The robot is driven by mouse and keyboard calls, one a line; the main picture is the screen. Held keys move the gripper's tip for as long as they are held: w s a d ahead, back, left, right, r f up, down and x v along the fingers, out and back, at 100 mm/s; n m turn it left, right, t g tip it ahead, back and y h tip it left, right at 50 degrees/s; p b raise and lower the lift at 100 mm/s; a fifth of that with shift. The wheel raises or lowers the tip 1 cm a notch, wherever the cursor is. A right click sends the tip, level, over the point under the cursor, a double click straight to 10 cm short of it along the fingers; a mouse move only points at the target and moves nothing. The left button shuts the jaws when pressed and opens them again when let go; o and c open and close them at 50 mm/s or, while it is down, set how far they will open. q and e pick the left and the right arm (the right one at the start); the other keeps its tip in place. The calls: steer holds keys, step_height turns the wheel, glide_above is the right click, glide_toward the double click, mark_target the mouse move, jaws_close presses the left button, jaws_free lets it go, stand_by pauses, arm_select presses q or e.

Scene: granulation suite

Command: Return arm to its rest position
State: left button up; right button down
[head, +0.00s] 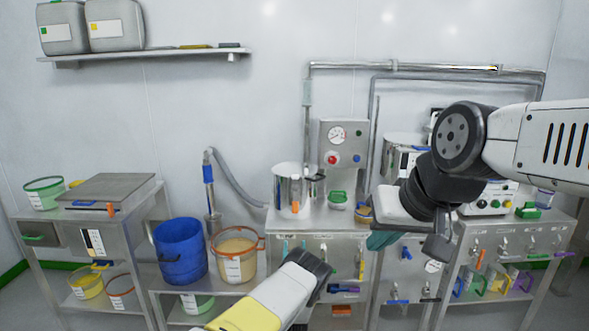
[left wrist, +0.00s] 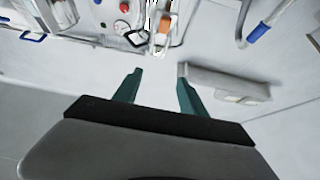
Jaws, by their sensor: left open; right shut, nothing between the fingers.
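My left arm (head: 262,304), white and yellow with a dark end, reaches up from the bottom middle of the head view. Its fingers are not clear there. In the left wrist view my left gripper (left wrist: 160,73) has its teal fingers apart, with nothing between them. My right arm (head: 545,140) comes in from the right, bent at a dark joint. My right gripper (head: 380,240) hangs in front of the middle cabinet, its teal fingers shut and empty. It hides part of the equipment behind it.
A bench with a steel pot (head: 292,190) and gauge panel (head: 343,145) stands behind the arms. A blue bucket (head: 181,252) and tan-filled tub (head: 236,255) stand on a low shelf at left. A scale (head: 108,189) sits on the left table. A wall shelf (head: 140,56) holds grey canisters.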

arm_select(q)
steer(key=w+a+r+n+g+y, duration=0.25)
steer(key=w+a+r, duration=0.2)
steer(key=r, duration=0.35)
steer(key=w+a+r+n+g+y, duration=0.1)
steer(key=w+a+r+n+g, duration=0.15)
steer(key=w+r, duration=0.45)
steer(key=s+a+r+g+h, duration=0.2)
steer(key=s+r, duration=0.1)
steer(key=r, duration=0.4)
steer(key=s+a+r+g+h, duration=0.1)
steer(key=s+a+r+g, duration=0.2)
steer(key=r, duration=0.4)
steer(key=s+r+m+g+h, duration=0.2)
steer(key=s+r, duration=0.3)
steer(key=s, duration=0.7)
steer(key=s+r+m+g+h, duration=0.15)
steer(key=s+r, duration=0.35)
steer(key=s, duration=0.8)
steer(key=s+a+f+m+g, duration=0.1)
steer(key=s+f+g, duration=0.1)
steer(key=s, duration=1)
steer(key=s+a+f+m+g, duration=0.1)
steer(key=s+f+g, duration=0.1)
steer(key=s, duration=1)
steer(key=shift+s+a+g, duration=0.15)
steer(key=shift+s+g, duration=0.1)
steer(key=shift+g, duration=0.2)
